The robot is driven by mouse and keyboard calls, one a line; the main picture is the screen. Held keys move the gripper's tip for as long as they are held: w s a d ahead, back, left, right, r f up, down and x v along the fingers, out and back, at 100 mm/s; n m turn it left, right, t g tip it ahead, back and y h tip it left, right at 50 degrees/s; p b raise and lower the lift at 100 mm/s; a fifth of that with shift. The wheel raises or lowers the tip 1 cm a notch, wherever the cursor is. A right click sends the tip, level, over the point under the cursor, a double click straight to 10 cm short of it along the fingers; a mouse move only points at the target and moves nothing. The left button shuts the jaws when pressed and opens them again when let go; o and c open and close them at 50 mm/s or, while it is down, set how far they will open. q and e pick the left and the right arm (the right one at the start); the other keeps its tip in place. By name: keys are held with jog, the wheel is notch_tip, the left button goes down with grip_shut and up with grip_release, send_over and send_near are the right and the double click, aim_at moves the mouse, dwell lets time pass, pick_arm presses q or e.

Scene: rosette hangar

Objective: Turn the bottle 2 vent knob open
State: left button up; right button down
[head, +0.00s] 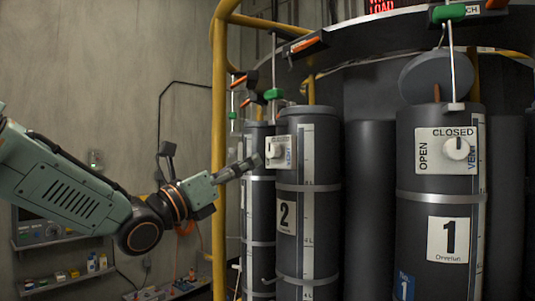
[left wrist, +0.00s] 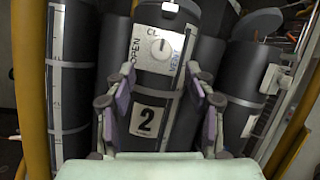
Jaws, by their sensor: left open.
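Bottle 2 (head: 315,225) is a dark upright cylinder with a black "2" label. It also fills the middle of the left wrist view (left wrist: 185,130). Its white vent knob (head: 273,150) sits on a pale plate near the top. In the left wrist view the knob (left wrist: 160,46) is round, with OPEN at left, CL above and VENT at right; its exact setting is too small to tell. My left gripper (head: 252,163) is just left of the knob, apart from it. In the left wrist view its open fingers (left wrist: 153,76) are empty, below the knob. My right gripper is out of view.
Bottle 1 (head: 415,250) stands at right with a similar knob (head: 456,148). Another dark bottle (head: 257,225) is left of bottle 2. A yellow post (head: 219,120) rises close to my left wrist. Green-and-orange levers hang from the curved rail (head: 370,38) above.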

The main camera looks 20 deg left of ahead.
aim_at(269, 151)
pick_arm(q)
jog(key=p+x, duration=0.3)
jog(key=x, duration=0.3)
jog(key=shift+d+r, duration=0.2)
jog(key=shift+d, duration=0.1)
jog(key=shift+w+d+r, duration=0.1)
jog(key=shift+w, duration=0.65)
jog(key=shift+s, duration=0.1)
